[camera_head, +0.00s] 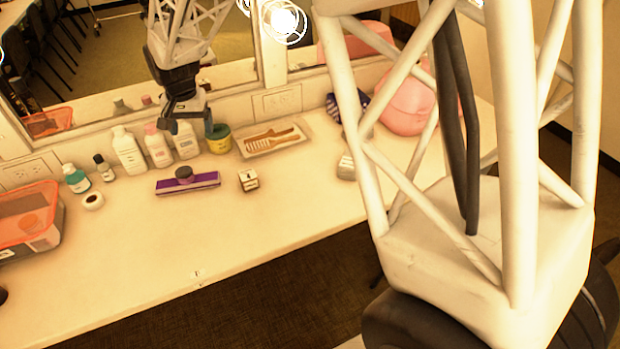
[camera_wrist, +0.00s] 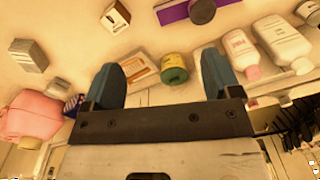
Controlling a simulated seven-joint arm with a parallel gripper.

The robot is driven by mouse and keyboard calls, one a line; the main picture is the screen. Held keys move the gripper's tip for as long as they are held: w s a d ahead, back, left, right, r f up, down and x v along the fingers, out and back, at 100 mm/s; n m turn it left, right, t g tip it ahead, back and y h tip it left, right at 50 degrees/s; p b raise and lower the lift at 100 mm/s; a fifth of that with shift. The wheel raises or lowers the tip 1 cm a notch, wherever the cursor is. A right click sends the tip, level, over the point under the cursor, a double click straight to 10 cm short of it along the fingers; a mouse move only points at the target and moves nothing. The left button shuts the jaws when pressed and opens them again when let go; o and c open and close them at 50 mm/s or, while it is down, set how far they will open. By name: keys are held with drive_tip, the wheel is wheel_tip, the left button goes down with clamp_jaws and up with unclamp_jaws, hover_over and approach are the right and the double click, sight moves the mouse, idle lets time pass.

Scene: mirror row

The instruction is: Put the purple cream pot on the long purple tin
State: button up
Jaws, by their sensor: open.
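The long purple tin (camera_head: 188,184) lies on the white counter, left of the middle in the head view. It also shows at the top edge of the wrist view (camera_wrist: 172,13), partly cut off. The dark purple cream pot (camera_head: 184,173) sits upright on top of the tin, near its middle; it also shows in the wrist view (camera_wrist: 202,10). My gripper (camera_head: 190,130) is open and empty, above the counter and behind the pot in the head view. Its two blue-grey fingers are spread apart in the wrist view (camera_wrist: 160,70), and nothing is between them but background.
White bottles (camera_head: 128,152), a green-and-yellow jar (camera_head: 219,138) and a tray with combs (camera_head: 272,138) stand along the mirror. Small boxes (camera_head: 248,181) lie right of the tin. An orange-rimmed bin (camera_head: 28,225) is at left. The counter's front is clear.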

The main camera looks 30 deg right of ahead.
drive_tip(key=s+d+r+n, duration=0.1)
drive_tip(key=s+d+r, duration=0.45)
drive_tip(key=s, duration=0.35)
drive_tip(key=s+d+r+n, duration=0.1)
drive_tip(key=s+d, duration=0.2)
drive_tip(key=s, duration=0.6)
drive_tip(key=s+d+r+n+t, duration=0.1)
drive_tip(key=s+d, duration=0.2)
drive_tip(key=s, duration=0.7)
drive_tip(key=s+d+r+n+t, duration=0.1)
drive_tip(key=s+d, duration=0.2)
drive_tip(key=s, duration=0.7)
drive_tip(key=shift+s+r, duration=0.25)
drive_tip(key=shift+r, duration=0.05)
